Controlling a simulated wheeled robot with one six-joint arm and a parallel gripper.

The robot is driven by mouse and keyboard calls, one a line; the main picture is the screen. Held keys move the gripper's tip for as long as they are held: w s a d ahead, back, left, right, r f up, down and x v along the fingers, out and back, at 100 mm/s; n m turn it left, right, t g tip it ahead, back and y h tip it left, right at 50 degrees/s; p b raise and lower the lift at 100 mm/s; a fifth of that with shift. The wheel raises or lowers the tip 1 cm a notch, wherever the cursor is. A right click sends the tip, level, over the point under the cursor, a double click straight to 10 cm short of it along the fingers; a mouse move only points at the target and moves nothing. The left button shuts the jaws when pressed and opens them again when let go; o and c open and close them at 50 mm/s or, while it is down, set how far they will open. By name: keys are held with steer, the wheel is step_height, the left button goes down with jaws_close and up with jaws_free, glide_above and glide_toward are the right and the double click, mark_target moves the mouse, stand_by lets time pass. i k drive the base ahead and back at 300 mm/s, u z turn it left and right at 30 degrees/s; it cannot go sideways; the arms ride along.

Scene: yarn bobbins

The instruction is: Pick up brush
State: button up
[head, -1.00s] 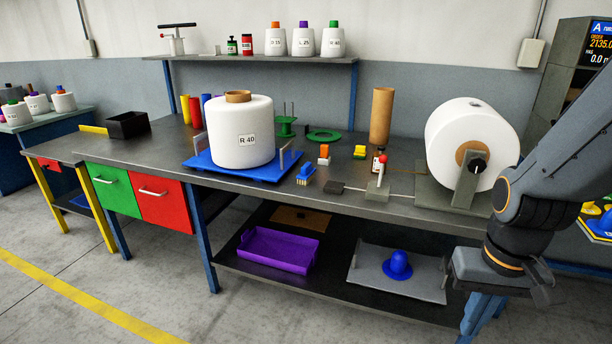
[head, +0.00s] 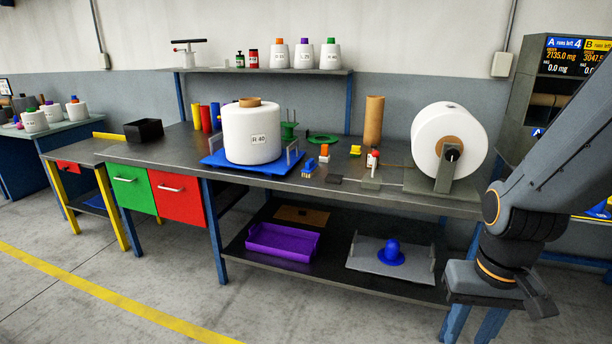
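A small blue brush (head: 308,168) with pale bristles appears to stand on the dark workbench (head: 350,194), near its front edge. It is just right of the blue tray that carries the big white bobbin. My gripper (head: 538,298) hangs low at the right, in front of the bench's right end and well away from the brush. Its fingers are seen edge-on and dark, so I cannot tell whether they are open. Nothing shows in them.
The white R 40 bobbin (head: 251,135) on its blue tray (head: 212,160) stands left of the brush. An orange-and-white block (head: 324,153), a dark flat pad (head: 334,180) and a red-and-white bottle (head: 373,158) are close by. A large white roll (head: 432,125) stands right. Open floor lies in front.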

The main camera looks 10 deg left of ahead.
mark_target(311, 167)
steer(key=u, duration=0.65)
steer(key=i, duration=0.65)
steer(key=u, duration=0.95)
steer(key=i, duration=1.6)
steer(key=z, duration=1.05)
steer(key=i, duration=0.8)
steer(key=z, duration=0.8)
